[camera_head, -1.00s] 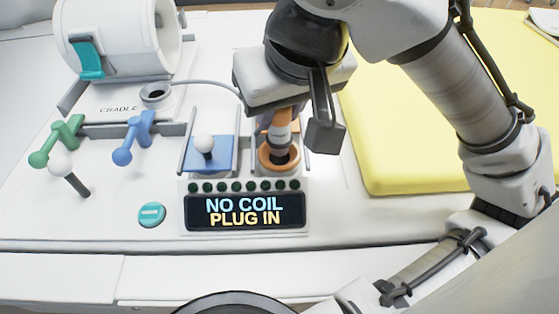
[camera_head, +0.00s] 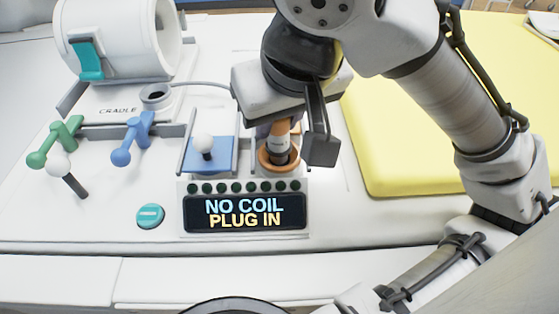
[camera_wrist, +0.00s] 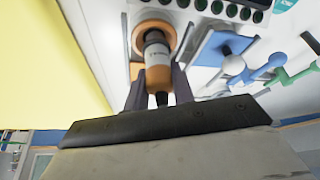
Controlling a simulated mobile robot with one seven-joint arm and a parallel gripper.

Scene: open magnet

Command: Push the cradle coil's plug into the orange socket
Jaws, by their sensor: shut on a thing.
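The cradle coil's plug (camera_head: 280,139), orange and white with a dark tip, is held upright in my gripper (camera_head: 288,128). My gripper is shut on it. The plug's dark lower end is at the mouth of the orange socket (camera_head: 266,163); how deep it sits I cannot tell. In the wrist view the plug (camera_wrist: 155,62) points into the orange ring of the socket (camera_wrist: 140,26), between the fingers of my gripper (camera_wrist: 160,88). The white cradle coil (camera_head: 118,45) lies at the upper left, with a grey cable (camera_head: 205,84) running towards the plug.
A display (camera_head: 245,212) reading "NO COIL PLUG IN" is in front of the socket. Green (camera_head: 60,140) and blue (camera_head: 133,140) handles and a teal button (camera_head: 150,215) are further left. A yellow pad (camera_head: 410,150) is at the right.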

